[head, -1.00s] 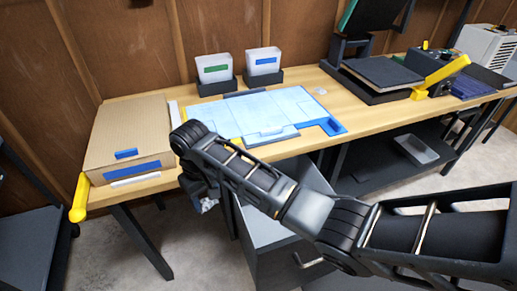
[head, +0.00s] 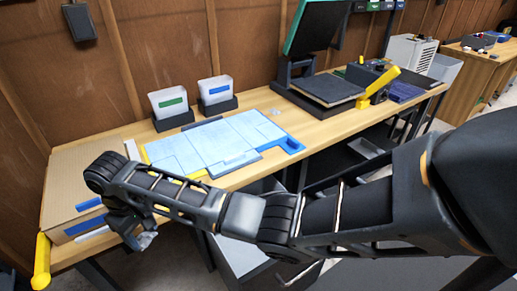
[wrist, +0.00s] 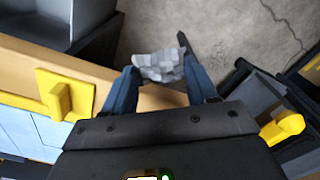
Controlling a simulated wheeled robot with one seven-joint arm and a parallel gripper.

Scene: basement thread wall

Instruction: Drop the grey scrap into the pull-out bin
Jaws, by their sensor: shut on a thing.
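My gripper (head: 136,240) is shut on the crumpled grey scrap (head: 147,241), which shows between the two fingertips in the wrist view (wrist: 160,66). In the head view the scrap appears near the front edge of the workbench, left of the pull-out bin. The pull-out bin (head: 240,256) is a grey drawer standing out below the bench front; my arm hides part of it. A dark grey box-like part at the wrist view's upper left (wrist: 88,22) appears to be the same bin. The scrap is apart from it, over the bench edge and floor.
The workbench (head: 270,172) carries a pale blue mat (head: 215,145), a cardboard box (head: 75,180), two white containers and a black press (head: 325,90). A yellow bumper (head: 41,262) marks the left front corner. Concrete floor (wrist: 235,35) is open beyond the edge.

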